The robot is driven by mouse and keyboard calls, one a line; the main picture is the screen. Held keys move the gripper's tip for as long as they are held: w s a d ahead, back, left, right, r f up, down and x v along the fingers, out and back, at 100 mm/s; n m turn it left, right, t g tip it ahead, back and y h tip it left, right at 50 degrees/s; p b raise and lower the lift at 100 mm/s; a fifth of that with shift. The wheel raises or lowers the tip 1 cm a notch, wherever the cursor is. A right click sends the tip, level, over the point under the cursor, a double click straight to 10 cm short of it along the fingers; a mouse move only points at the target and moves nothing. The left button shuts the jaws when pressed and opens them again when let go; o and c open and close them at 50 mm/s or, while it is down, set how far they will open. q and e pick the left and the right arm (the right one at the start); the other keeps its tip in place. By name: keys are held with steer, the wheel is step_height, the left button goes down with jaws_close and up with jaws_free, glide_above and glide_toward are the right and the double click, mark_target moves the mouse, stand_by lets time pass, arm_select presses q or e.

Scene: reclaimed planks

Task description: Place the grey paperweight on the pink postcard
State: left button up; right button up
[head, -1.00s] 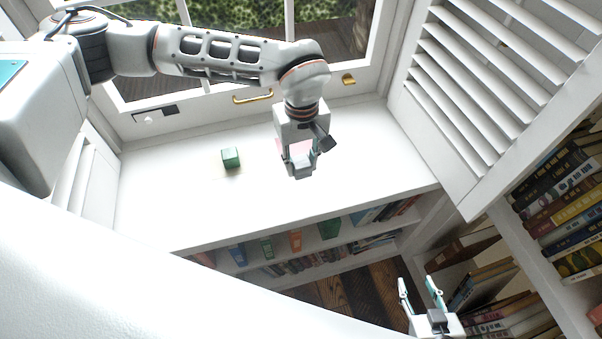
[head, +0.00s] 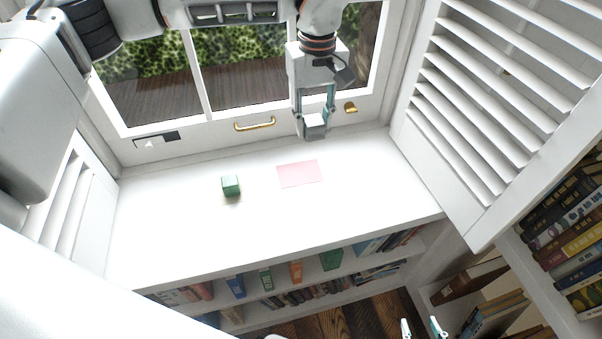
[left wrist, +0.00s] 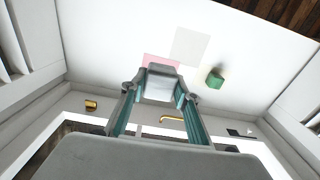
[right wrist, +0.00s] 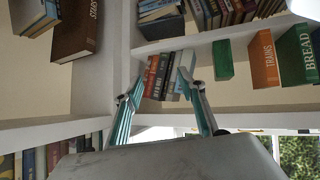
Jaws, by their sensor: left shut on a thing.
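The grey paperweight (head: 315,132) is a small block held between the fingertips of my left gripper (head: 314,112), which is shut on it. It appears raised above the white sill, close to the window frame in the head view. The pink postcard (head: 298,174) lies flat and bare on the sill, below and left of the paperweight in the picture. In the left wrist view the paperweight (left wrist: 160,87) partly hides the postcard (left wrist: 165,61). My right gripper (right wrist: 160,88) is open and empty, facing bookshelves; its fingertips show at the head view's bottom edge.
A green cube (head: 231,185) stands on the sill left of the postcard. A pale square patch (left wrist: 190,46) shows beside the postcard in the left wrist view. A brass handle (head: 255,124) is on the window frame. Louvred shutters (head: 490,100) flank the sill; bookshelves are below.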

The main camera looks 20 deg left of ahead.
arm_select(q)
steer(key=w, duration=0.4)
steer(key=b, duration=0.3)
glide_above(313, 178)
step_height(313, 178, down, 15)
step_height(313, 178, down, 5)
steer(key=shift+r, duration=0.1)
arm_select(e)
steer(key=shift+w+d+f, duration=0.25)
steer(key=shift+f, duration=0.15)
steer(key=shift+w+d+f, duration=0.2)
steer(key=shift+f, duration=0.2)
arm_select(q)
steer(key=o, duration=1.3)
arm_select(e)
steer(key=shift+s+f, duration=0.1)
steer(key=shift+f, duration=0.05)
